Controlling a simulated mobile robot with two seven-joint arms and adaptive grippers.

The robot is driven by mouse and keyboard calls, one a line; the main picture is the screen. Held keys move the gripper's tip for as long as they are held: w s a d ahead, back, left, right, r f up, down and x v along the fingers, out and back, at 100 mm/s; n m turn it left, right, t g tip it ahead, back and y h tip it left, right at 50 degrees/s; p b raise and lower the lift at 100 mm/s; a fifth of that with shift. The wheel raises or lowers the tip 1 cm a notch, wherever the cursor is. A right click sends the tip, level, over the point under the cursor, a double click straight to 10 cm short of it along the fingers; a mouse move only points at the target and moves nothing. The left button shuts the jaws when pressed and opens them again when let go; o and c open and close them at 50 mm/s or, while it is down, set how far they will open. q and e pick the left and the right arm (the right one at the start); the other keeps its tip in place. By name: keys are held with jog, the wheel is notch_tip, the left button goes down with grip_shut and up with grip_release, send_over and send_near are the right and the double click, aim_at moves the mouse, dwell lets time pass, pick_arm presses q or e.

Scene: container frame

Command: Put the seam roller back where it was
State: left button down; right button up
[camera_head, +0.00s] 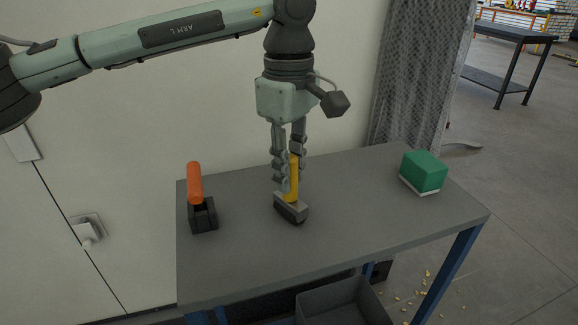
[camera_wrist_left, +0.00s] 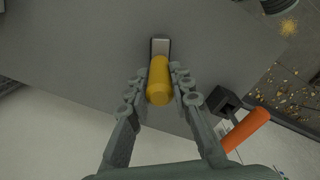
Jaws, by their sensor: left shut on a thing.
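A tool with an upright yellow handle (camera_head: 292,187), which I take for the seam roller, has a grey and black block-like foot (camera_head: 291,208) at the middle of the grey table (camera_head: 350,235). My left gripper (camera_head: 288,173) points down and is shut on the yellow handle. In the left wrist view the handle (camera_wrist_left: 159,82) lies between the fingertips (camera_wrist_left: 159,90), with its foot (camera_wrist_left: 160,47) beyond. The foot looks on or very close to the tabletop; I cannot tell if it touches. My right gripper is not in view.
An orange-handled tool (camera_head: 195,184) with a black forked base (camera_head: 202,215) stands at the table's left. A green block (camera_head: 423,170) with a white bottom sits at the right. The tabletop between them is clear. A grey bin (camera_head: 345,305) is below the front edge.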

pick_arm(q)
jog(key=c, duration=1.3)
grip_release()
jog(key=shift+c, duration=0.2)
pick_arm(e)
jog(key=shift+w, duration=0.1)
pick_arm(q)
jog(key=shift+r, duration=0.1)
notch_tip(320, 180, up, 11)
jog(key=shift+r, duration=0.45)
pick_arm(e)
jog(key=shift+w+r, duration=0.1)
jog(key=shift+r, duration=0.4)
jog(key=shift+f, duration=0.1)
